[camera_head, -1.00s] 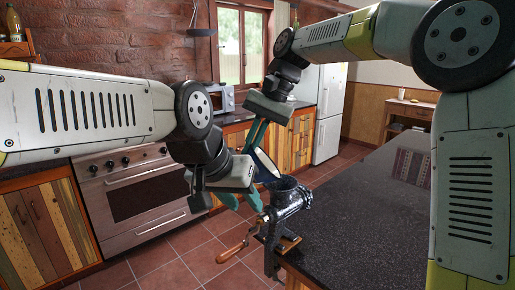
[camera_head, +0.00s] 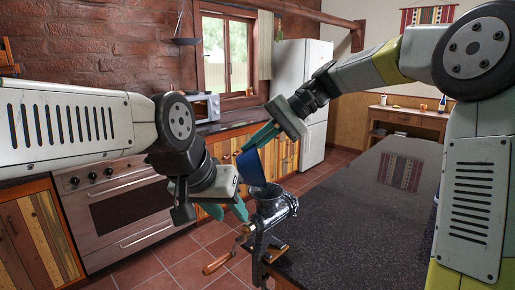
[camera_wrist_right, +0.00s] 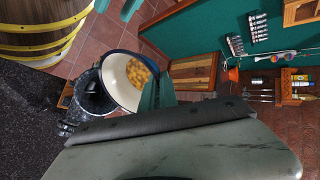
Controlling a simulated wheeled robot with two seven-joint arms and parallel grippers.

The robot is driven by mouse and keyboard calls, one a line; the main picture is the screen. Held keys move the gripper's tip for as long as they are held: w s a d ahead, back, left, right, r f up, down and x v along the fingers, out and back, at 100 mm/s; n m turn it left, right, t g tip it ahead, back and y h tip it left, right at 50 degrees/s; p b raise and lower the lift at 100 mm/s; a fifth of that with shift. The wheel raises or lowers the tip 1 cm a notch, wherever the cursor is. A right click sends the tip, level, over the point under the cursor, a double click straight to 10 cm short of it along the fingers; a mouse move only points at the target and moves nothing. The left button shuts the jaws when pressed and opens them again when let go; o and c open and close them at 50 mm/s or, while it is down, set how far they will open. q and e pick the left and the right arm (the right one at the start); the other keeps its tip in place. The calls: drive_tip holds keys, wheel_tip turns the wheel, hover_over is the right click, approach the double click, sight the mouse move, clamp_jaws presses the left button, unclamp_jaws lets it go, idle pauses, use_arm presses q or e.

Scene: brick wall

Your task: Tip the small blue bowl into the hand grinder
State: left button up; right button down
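The small blue bowl (camera_head: 252,168) is in my right gripper (camera_head: 258,142), which is shut on its rim, and hangs just above the hand grinder (camera_head: 274,208). The bowl is tilted, its blue outside showing in the head view. In the right wrist view the bowl (camera_wrist_right: 116,72) shows a white inside holding yellow-brown pieces (camera_wrist_right: 138,73), beside the grinder's dark hopper (camera_wrist_right: 92,96). The grinder is clamped to the counter edge, with a wooden-handled crank (camera_head: 218,264). My left gripper (camera_head: 226,210) is open and empty, left of the grinder.
An oven (camera_head: 130,210) and wooden cabinets stand behind at left. A white fridge (camera_head: 298,95) stands farther back.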

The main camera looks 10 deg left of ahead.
drive_tip(key=shift+w+d+r+g+y, duration=0.1)
drive_tip(key=shift+w+d+g+y, duration=0.1)
drive_tip(key=shift+d+y, duration=0.35)
drive_tip(key=shift+w+d+r+g+y, duration=0.1)
drive_tip(key=shift+w+d+g+y, duration=0.1)
drive_tip(key=shift+d+y, duration=0.4)
drive_tip(key=shift+w+d+g+y, duration=0.1)
drive_tip(key=shift+d+g+y, duration=0.1)
drive_tip(key=shift+d+y, duration=0.35)
drive_tip(key=shift+w+d+g+y, duration=0.25)
drive_tip(key=shift+d+g+y, duration=0.1)
drive_tip(key=shift+d+y, duration=0.45)
drive_tip(key=shift+w+d+g+y, duration=0.2)
drive_tip(key=shift+d+g+y, duration=0.15)
drive_tip(key=shift+d+y, duration=0.45)
drive_tip(key=shift+a, duration=0.15)
drive_tip(key=shift+a, duration=0.1)
drive_tip(key=a+h, duration=0.2)
drive_tip(key=s+a+t+h, duration=0.1)
drive_tip(key=a+h, duration=0.1)
drive_tip(key=s+a+t+h, duration=0.1)
drive_tip(key=a+h, duration=0.1)
drive_tip(key=shift+f, duration=0.1)
drive_tip(key=s+a+f+t+h, duration=0.3)
drive_tip(key=a+f+t+h, duration=0.2)
drive_tip(key=a+h, duration=0.5)
drive_tip(key=h, duration=0.5)
drive_tip(key=shift+a+f+m, duration=0.15)
drive_tip(key=shift+f+m, duration=0.15)
drive_tip(key=shift+f, duration=0.05)
